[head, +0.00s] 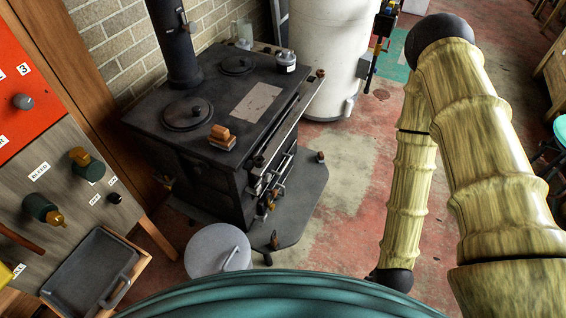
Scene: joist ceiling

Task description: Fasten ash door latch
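The black cast-iron stove (215,125) stands against the brick wall at the upper left. Its front, seen steeply from above, faces right and carries several small doors, bars and handles (275,185). Small handles with brown grips show low on this front (270,203). I cannot tell which of them is the ash door latch, or whether the ash door is shut. My bamboo-patterned arm fills the right side, bending at a dark elbow and running down to a dark joint near the bottom edge. My gripper is not in view, and nothing shows touching the stove.
A dark hearth plate (305,200) spreads before the stove. A round grey lid (217,250) stands near its front corner. A panel with valves (70,190) and a grey tray (88,275) are at left. A white tank (325,50) stands behind. The floor (345,190) right of the hearth is clear.

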